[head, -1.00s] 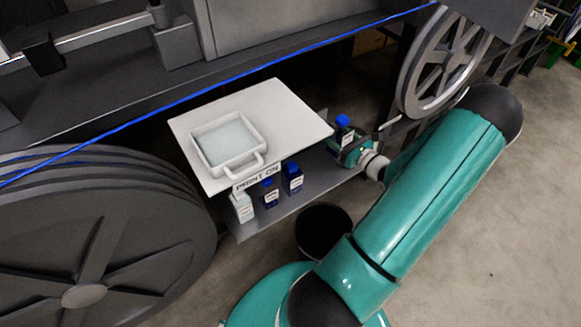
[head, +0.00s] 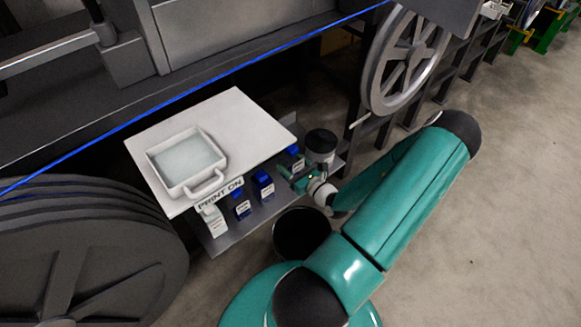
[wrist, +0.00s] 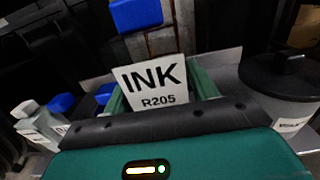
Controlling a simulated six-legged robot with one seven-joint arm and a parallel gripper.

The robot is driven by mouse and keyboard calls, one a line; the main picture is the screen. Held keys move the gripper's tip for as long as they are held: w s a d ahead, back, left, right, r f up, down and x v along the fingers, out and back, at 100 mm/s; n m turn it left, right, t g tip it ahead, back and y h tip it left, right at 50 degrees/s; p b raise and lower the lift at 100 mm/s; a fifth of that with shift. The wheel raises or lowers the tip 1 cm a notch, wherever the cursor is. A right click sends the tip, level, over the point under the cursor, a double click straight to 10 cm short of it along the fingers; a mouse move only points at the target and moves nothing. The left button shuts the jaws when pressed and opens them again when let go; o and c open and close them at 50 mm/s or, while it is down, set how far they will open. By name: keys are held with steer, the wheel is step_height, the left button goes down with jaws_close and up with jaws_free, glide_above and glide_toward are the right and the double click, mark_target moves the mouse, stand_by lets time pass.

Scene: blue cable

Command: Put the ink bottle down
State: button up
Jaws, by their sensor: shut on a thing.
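The bottle looks upright and low over the shelf. Its base is hidden, so I cannot tell whether it touches the shelf.
A dark-lidded container (head: 320,143) stands close right of the bottle. A white board (head: 250,112) with a tray (head: 187,162) overhangs the shelf. A black bin (head: 300,232) is below in front.

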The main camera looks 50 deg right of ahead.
steer(key=shift+w+d+f, duration=0.55)
steer(key=shift+d+f, duration=0.35)
steer(key=shift+f, duration=0.7)
steer(key=shift+w+d+f, duration=0.6)
steer(key=shift+d+f, duration=0.35)
steer(key=shift+f, duration=0.65)
steer(key=shift+w+d+f, duration=0.55)
steer(key=shift+d+f, duration=0.35)
steer(key=shift+f, duration=0.7)
steer(key=shift+f, duration=0.1)
steer(key=o, duration=1)
steer(key=shift+s, duration=0.1)
steer(key=v, duration=1.2)
